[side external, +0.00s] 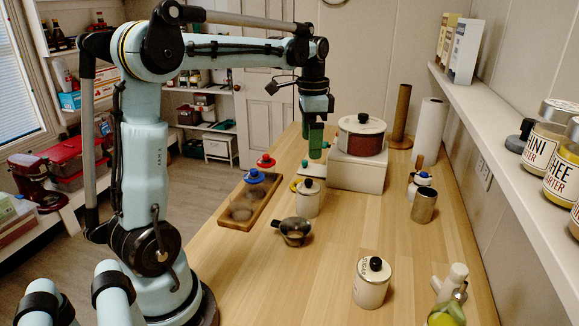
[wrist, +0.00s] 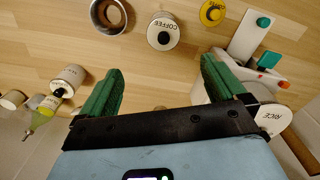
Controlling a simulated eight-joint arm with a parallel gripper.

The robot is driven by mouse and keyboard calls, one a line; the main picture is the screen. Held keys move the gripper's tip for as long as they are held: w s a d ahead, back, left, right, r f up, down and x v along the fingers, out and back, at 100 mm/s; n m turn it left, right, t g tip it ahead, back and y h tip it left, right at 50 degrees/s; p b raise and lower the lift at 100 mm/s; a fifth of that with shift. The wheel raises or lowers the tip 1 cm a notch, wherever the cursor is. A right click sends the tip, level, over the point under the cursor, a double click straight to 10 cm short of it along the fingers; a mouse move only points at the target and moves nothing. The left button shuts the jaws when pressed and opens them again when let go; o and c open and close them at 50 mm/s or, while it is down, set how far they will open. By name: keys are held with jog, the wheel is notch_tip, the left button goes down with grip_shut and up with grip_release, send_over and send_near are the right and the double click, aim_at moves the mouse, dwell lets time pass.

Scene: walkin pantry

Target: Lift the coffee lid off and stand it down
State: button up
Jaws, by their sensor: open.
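The coffee canister (wrist: 158,17) shows in the wrist view with its label upside down. Its lid (wrist: 163,38) has a round black knob and sits on the canister. In the side view the cream canister (side external: 307,203) stands on the wooden counter, its black-knobbed lid (side external: 308,185) on top. My gripper (side external: 316,152) points down above and behind it, apart from the lid. In the wrist view my gripper (wrist: 161,66) has its green fingers spread wide with nothing between them.
A metal cup (side external: 292,231) stands in front of the canister. A wooden tray (side external: 232,217) is at left. A sugar canister (side external: 372,287) is near the front.

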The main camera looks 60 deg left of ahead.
aim_at(309, 180)
jog(key=shift+w+a+f, duration=0.1)
jog(key=shift+a+f, duration=0.1)
jog(key=shift+f, duration=2.85)
jog(key=shift+a+f, duration=0.15)
jog(key=shift+f, duration=2.85)
jog(key=c, duration=1.1)
